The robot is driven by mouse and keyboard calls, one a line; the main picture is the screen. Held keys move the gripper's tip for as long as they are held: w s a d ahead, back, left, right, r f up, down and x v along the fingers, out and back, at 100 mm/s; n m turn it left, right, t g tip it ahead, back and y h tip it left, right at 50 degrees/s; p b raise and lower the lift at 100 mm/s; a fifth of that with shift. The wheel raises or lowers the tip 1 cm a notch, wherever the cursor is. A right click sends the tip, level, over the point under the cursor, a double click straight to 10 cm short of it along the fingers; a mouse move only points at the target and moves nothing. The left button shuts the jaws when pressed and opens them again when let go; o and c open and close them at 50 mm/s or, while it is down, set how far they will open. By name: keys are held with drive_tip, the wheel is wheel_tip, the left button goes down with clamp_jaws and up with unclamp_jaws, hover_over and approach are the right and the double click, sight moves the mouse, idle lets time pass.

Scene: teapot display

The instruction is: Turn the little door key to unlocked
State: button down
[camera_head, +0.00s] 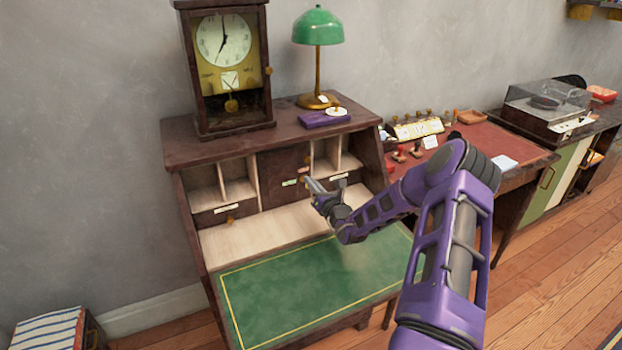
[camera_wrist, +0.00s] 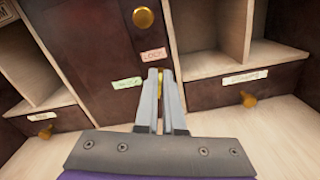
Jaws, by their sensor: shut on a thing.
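The little door (camera_wrist: 90,45) is dark wood with a round brass knob (camera_wrist: 143,18), in the middle of the desk's upright compartments; it also shows in the head view (camera_head: 272,170). The brass key (camera_wrist: 160,82) shows as a thin strip between my fingers, low on the door's right side. My gripper (camera_wrist: 160,76) is shut on the key, and its fingers hide most of it. A pinkish label (camera_wrist: 153,54) that seems to read LOCK is just above the fingertips. A green label (camera_wrist: 127,83) is to their left, its text too small to read.
Open pigeonholes and small drawers with brass knobs (camera_wrist: 248,99) flank the door. The green writing surface (camera_head: 300,285) is clear below my arm. A clock (camera_head: 225,65) and green lamp (camera_head: 317,30) stand on top. A red-topped table (camera_head: 500,150) is to the right.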

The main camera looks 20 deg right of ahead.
drive_tip(key=m+p, duration=0.2)
drive_tip(key=m, duration=0.2)
drive_tip(key=shift+d, duration=0.2)
drive_tip(key=m+p, duration=0.2)
drive_tip(key=m, duration=0.1)
drive_tip(key=shift+d+f+m, duration=0.15)
drive_tip(key=shift+f+m, duration=0.05)
drive_tip(key=shift+m, duration=0.1)
drive_tip(key=m+p, duration=0.1)
drive_tip(key=m, duration=0.2)
drive_tip(key=shift+f, duration=0.2)
drive_tip(key=shift+f+m+p, duration=0.2)
drive_tip(key=shift+m+p, duration=0.15)
drive_tip(key=shift+m, duration=1.45)
drive_tip(key=c, duration=1)
unclamp_jaws()
